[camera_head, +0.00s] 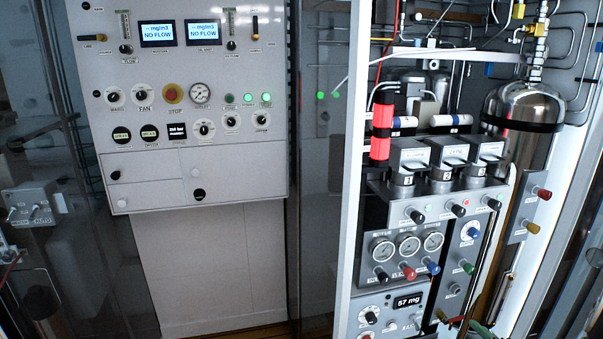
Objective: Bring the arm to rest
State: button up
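Neither my arm nor my gripper shows in the head camera view. A pale control panel (240,185) hangs at the left with knobs, a red stop button (173,94), a pressure gauge (200,93) and two blue displays (157,33) reading "NO FLOW". At the right, a grey fill unit (387,217) carries several valve blocks, three gauges (409,245) and coloured knobs. A red cylinder (381,131) stands upright at the unit's left side.
A white upright post (351,170) divides the panel from the fill unit. A shiny metal tank (523,120) and thin pipes stand at the right. A switch box (33,204) sits at the far left. The space below the panel shows a bare pale surface (215,265).

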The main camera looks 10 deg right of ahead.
jog(key=w+a+r+n+g+h, duration=0.4)
jog(key=w+a+r+n+g, duration=0.15)
jog(key=a+r+n, duration=0.5)
jog(key=s+a+r+n+g+y, duration=0.2)
jog(key=s+a+n, duration=0.4)
jog(key=a, duration=0.5)
jog(key=s+a+r+n+g+y, duration=0.1)
jog(key=s+a+n, duration=0.4)
jog(key=a, duration=0.5)
jog(key=shift+s+a+r+n+g+y, duration=0.4)
jog(key=shift+s+g+y, duration=0.35)
jog(key=shift+y, duration=0.45)
